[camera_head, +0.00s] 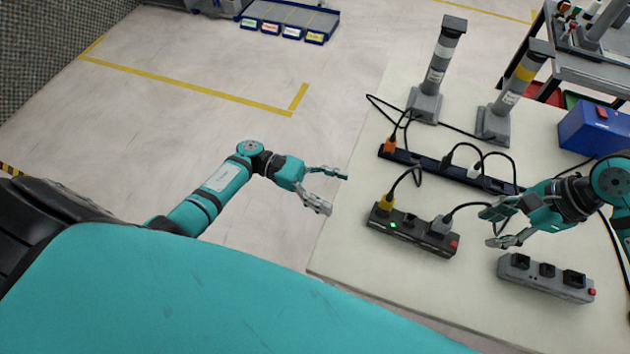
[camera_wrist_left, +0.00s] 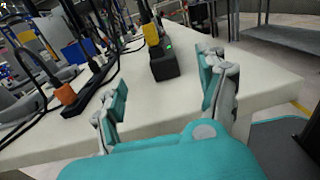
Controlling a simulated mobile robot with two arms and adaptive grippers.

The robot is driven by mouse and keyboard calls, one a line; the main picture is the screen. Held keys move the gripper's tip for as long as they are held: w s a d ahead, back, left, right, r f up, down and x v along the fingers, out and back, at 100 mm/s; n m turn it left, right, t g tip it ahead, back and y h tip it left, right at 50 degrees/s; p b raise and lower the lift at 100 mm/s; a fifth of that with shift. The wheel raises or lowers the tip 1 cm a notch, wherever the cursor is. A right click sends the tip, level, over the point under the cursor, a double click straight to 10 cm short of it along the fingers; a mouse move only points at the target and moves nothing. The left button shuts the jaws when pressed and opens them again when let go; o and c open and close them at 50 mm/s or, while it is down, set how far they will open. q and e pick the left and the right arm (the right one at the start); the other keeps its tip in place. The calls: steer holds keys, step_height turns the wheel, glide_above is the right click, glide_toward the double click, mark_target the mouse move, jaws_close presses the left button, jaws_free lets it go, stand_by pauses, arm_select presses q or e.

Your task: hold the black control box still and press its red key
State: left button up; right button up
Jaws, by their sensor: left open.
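The black control box (camera_head: 408,236) lies on the near left part of the table in the head view. It has a red key (camera_head: 454,245) at its right end, a lit green light, and a yellow plug (camera_head: 387,204) and a grey plug in it. In the left wrist view the box (camera_wrist_left: 164,68) is ahead, between my fingers; its red key is not visible there. My left gripper (camera_head: 331,190) is open and empty, left of the box and apart from it. My right gripper (camera_head: 490,227) is open, just right of the red key end, with no contact visible.
A grey strip (camera_head: 540,279) with its own red key lies on the table (camera_head: 375,277) near my right gripper. A long dark strip (camera_head: 440,168) with cables lies behind the box. Two lamp posts (camera_head: 441,68) and a blue box (camera_head: 598,130) stand further back.

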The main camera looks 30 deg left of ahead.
mark_target(377, 209)
arm_select(q)
steer(key=d, duration=1.2)
steer(key=shift+w+d, duration=0.1)
steer(key=shift+w, duration=0.05)
steer(key=shift+c, duration=0.3)
steer(key=c, duration=1.4)
steer(key=shift+c, duration=0.4)
arm_select(e)
steer(key=shift+c, duration=0.4)
jaws_close()
